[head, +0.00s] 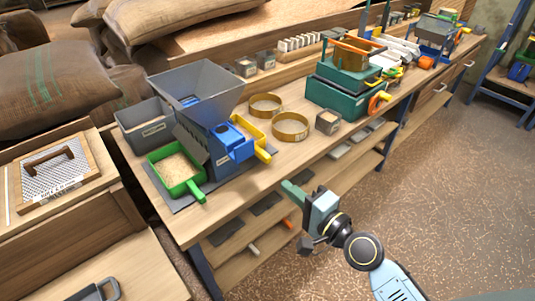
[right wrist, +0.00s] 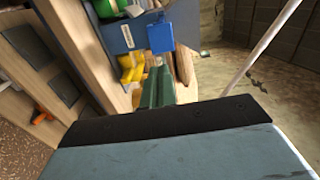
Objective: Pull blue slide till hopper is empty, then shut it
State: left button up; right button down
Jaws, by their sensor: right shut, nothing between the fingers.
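The grey hopper (head: 197,88) stands on the bench at the left of the head view; its inside looks grey, and I cannot tell whether anything lies at its bottom. A blue slide (head: 236,143) sits on the front of its housing, with a yellow part (head: 262,153) beside it. The blue slide also shows in the right wrist view (right wrist: 160,37). A green tray (head: 178,172) holding pale grain sits below, at the left of the housing. My right gripper (head: 292,191) is shut and empty, in front of the bench edge, apart from the slide. My left gripper is not in view.
A grey bin (head: 145,127) stands beside the hopper. Two round sieves (head: 290,126), a small box (head: 328,122) and a green toolbox (head: 338,96) stand to the right. Bench top shows bare between the housing and the front edge. Shelves run below it.

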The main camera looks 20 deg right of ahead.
jog(key=r, duration=0.1)
jog(key=p, duration=0.2)
send_near(245, 147)
jog(key=x, duration=0.6)
jog(key=shift+w+a+f, duration=0.1)
jog(key=shift+w+a, duration=0.1)
jog(key=shift+w, duration=0.2)
jog(key=shift+w+d, duration=0.1)
